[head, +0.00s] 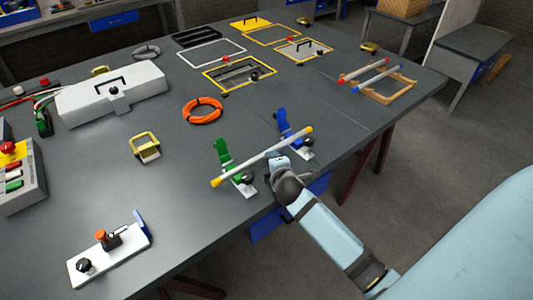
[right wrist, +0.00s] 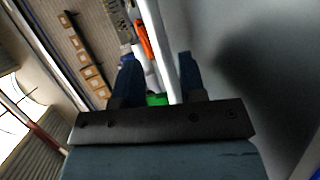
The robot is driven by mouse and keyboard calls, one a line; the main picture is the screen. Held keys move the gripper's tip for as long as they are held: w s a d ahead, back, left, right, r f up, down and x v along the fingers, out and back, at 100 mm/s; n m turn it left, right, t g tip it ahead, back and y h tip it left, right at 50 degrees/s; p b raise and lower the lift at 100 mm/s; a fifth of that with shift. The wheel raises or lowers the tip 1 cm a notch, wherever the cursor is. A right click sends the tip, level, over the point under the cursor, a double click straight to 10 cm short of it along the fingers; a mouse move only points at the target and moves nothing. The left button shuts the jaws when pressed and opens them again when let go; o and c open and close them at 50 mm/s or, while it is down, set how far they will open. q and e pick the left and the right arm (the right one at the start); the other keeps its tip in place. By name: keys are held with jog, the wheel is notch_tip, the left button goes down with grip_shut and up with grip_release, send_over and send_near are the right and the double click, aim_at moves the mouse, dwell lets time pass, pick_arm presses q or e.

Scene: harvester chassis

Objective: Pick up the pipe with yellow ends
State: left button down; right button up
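The pipe with yellow ends (head: 258,158) is pale grey in the middle. In the head view it lies slantwise near the table's front edge, across the green stand (head: 224,153) and the blue stand (head: 291,130). My right gripper (head: 280,163) is at the pipe's right half, and its fingers are mostly hidden there. In the right wrist view the right gripper (right wrist: 158,75) has its two dark fingers apart. The pipe (right wrist: 162,45) runs between them, nearer the right finger, with a gap on the left. My left gripper is not in view.
A red and a blue pipe lie on a wooden rack (head: 390,85) at the right. An orange coil (head: 203,110), a yellow-handled block (head: 145,149) and a white box (head: 113,95) stand further left. A white fixture (head: 108,249) is at the front left. Bare table lies between them.

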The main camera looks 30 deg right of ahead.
jog(key=x, duration=0.4)
jog(key=shift+a, duration=0.2)
grip_shut()
jog(key=shift+r, duration=0.1)
